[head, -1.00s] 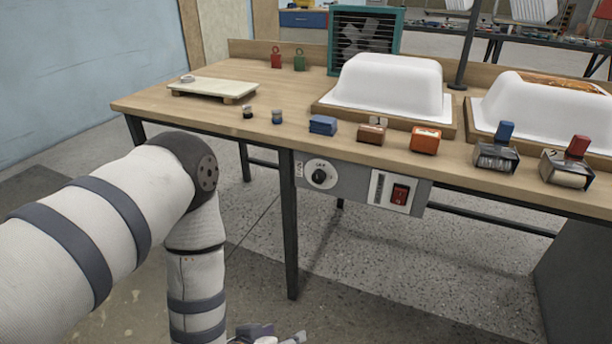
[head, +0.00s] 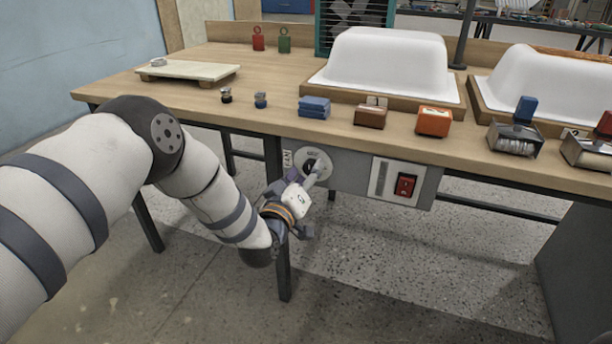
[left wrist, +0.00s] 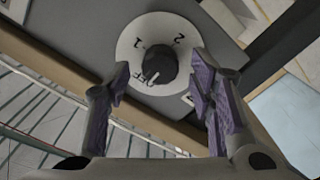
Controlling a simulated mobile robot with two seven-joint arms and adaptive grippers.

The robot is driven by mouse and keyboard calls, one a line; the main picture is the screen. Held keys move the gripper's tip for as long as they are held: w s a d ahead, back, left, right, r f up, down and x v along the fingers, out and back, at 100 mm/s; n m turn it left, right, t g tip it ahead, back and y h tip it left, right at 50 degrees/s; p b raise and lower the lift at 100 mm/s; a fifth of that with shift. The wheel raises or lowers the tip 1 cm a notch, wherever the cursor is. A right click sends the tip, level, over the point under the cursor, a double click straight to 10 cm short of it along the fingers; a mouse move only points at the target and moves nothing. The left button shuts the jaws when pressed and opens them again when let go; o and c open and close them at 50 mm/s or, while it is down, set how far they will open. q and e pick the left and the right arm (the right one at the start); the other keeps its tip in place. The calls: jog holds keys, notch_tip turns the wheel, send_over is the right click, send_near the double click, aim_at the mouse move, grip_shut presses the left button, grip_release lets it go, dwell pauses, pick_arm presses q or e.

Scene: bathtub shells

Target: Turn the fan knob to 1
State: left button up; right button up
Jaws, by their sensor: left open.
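The black fan knob (left wrist: 159,66) sits on a round white dial marked OFF, 1 and 2. Its white mark points toward OFF. In the head view the knob (head: 310,166) is partly covered by my gripper, on the grey panel under the table's front edge. My left gripper (head: 306,181) is in front of the dial. In the left wrist view the left gripper's (left wrist: 160,78) purple-padded fingers are open, one on each side of the knob, with visible gaps. I cannot tell whether the tips reach the knob's depth. My right gripper is not in view.
A red rocker switch (head: 405,185) is on the panel right of the dial. A table leg (head: 281,240) stands close to my left wrist. Blue blocks (head: 314,107) and small boxes line the table edge above. A teal-framed grille (head: 352,30) stands at the back.

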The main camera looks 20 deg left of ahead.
pick_arm(q)
jog(key=shift+w, duration=0.1)
jog(key=shift+c, duration=0.3)
jog(key=c, duration=1.1)
jog(key=shift+m, duration=0.3)
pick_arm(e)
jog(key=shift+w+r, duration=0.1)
pick_arm(q)
jog(key=m+p, duration=0.1)
jog(key=m, duration=0.2)
jog(key=shift+r+m, duration=0.15)
jog(key=shift+m, duration=0.25)
jog(key=m+p, duration=0.1)
jog(key=m, duration=0.3)
jog(key=shift+d+m, duration=0.15)
jog(key=shift+m, duration=0.15)
jog(key=m, duration=0.8)
jog(key=shift+f+m, duration=0.2)
jog(key=shift+m, duration=0.1)
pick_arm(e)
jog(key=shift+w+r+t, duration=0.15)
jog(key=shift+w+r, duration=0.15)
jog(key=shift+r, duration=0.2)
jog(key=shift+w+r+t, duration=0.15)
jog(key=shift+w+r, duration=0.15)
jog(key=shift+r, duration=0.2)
